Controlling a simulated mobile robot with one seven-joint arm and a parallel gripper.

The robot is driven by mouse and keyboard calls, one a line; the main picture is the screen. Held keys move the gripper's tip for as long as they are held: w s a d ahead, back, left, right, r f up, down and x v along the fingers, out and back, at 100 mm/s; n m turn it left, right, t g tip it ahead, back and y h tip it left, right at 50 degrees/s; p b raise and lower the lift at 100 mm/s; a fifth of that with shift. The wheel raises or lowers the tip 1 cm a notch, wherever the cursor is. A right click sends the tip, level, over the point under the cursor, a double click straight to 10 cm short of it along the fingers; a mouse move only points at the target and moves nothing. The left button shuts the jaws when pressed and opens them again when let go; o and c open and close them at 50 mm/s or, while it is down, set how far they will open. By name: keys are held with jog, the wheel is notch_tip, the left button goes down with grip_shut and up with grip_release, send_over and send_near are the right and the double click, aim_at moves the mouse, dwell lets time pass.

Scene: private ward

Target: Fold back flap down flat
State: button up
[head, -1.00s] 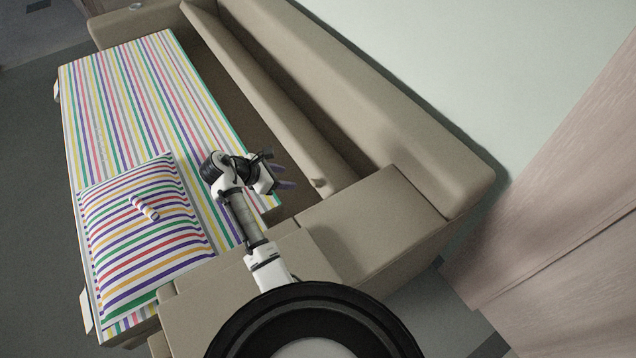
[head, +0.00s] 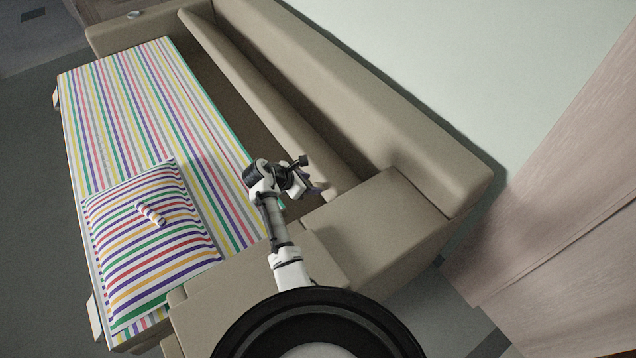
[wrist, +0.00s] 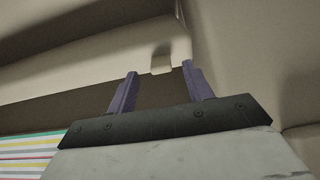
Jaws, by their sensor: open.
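The back flap (head: 247,91) is a long, narrow beige panel standing tilted lengthwise between the striped bed surface and the sofa's backrest. A dark gap lies along each side of it. In the wrist view the flap (wrist: 80,58) spans the upper left, with a small tab (wrist: 161,65) at its near end. My gripper (head: 317,188) is at the flap's near end, partly covering it in the head view. In the wrist view my gripper (wrist: 160,68) is open, its two purple fingers apart with the tab appearing between their tips. Contact cannot be told.
The striped mattress (head: 130,95) lies to the left, with a striped pillow (head: 150,255) and a small striped roll (head: 151,214) on it. The beige backrest (head: 350,95) runs along the pale wall. A beige armrest block (head: 375,220) stands right of my arm.

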aim_at(325, 185)
jog(key=shift+x, duration=2.4)
